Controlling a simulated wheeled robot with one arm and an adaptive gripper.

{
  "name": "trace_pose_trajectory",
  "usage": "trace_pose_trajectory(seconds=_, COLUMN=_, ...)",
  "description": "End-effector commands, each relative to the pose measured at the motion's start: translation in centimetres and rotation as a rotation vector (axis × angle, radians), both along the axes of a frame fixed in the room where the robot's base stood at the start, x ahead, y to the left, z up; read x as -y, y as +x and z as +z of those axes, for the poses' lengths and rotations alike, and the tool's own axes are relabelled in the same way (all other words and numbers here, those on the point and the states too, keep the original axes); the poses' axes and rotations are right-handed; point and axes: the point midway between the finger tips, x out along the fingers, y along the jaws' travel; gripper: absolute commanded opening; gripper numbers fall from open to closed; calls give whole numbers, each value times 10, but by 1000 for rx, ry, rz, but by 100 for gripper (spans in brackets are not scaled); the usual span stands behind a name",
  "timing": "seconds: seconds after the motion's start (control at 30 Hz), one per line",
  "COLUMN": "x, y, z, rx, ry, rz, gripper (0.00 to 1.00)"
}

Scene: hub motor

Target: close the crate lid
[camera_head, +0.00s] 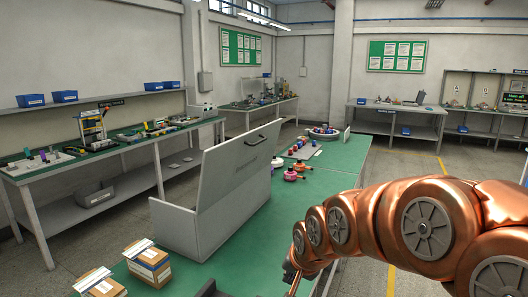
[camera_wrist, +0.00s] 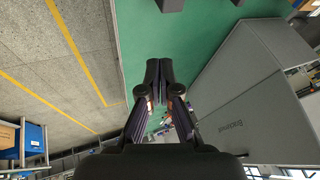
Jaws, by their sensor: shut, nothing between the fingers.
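The grey crate (camera_head: 172,228) stands on the green table. The crate's inside is hidden from this angle. In the wrist view a large grey lettered panel (camera_wrist: 245,100) of the crate or lid fills the right side; I cannot tell which. My gripper (camera_wrist: 160,72) is shut and empty, apart from the panel and to its left in that view. In the head view my copper arm reaches in from the right, and the fingertips are not clear.
Small cardboard boxes (camera_head: 148,262) sit on the near left of the green table (camera_head: 258,240). Red and orange parts (camera_head: 291,173) and a tray (camera_head: 323,132) lie farther along it. The table strip right of the crate is clear. A workbench (camera_head: 110,150) stands at left.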

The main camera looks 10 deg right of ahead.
Motion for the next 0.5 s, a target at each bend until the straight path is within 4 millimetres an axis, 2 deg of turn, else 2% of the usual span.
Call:
trace_pose_trajectory(seconds=0.03, x=-3, y=28, z=2, rx=51, ry=44, rz=-42, gripper=0)
trace_pose_trajectory(seconds=0.2, x=-10, y=120, z=25, rx=251, ry=226, rz=-195, gripper=0)
trace_pose_trajectory(seconds=0.4, x=-8, y=213, z=54, rx=467, ry=479, rz=-356, gripper=0)
trace_pose_trajectory(seconds=0.5, x=-3, y=252, z=66, rx=564, ry=616, rz=-424, gripper=0)
